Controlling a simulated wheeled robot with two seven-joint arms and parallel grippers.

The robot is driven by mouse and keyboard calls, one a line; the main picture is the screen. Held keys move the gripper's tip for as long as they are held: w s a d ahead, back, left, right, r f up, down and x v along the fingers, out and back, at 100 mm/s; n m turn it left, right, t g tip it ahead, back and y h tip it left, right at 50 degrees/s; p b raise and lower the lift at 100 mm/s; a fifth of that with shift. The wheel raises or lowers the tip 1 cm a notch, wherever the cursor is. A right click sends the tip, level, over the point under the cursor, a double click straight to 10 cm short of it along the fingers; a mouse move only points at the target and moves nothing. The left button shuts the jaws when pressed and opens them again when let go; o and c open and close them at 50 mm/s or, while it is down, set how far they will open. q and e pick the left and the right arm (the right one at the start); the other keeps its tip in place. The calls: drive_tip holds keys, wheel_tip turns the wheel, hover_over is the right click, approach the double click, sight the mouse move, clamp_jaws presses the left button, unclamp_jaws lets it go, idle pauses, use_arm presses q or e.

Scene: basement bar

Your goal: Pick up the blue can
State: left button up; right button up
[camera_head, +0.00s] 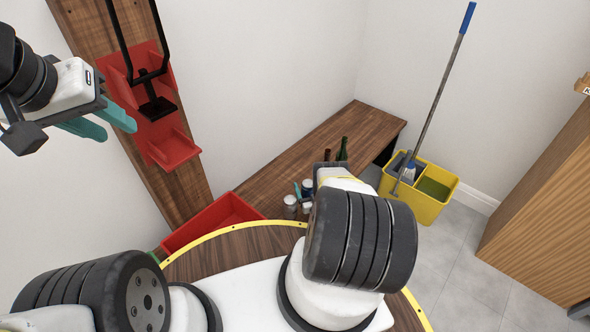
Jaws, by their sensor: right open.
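My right gripper (301,190) is over the wooden bench, beside a small group of cans or jars (290,203). It is mostly hidden behind my own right arm, and only a bit of a teal finger shows. I cannot pick out a blue can for certain; the small items by the gripper look grey and silvery, and some are partly covered. My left gripper (103,122) is raised at the upper left, its two teal fingers apart and empty, far from the bench.
The wooden bench (352,128) runs along the wall, with green and brown bottles (342,149) on it. A red bin (214,219) stands left of it. A yellow mop bucket (428,204) with a mop stands right. A wooden cabinet (545,200) is far right. Grey floor between is clear.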

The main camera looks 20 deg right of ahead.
drive_tip(key=c, duration=1.1)
drive_tip(key=shift+r, duration=0.1)
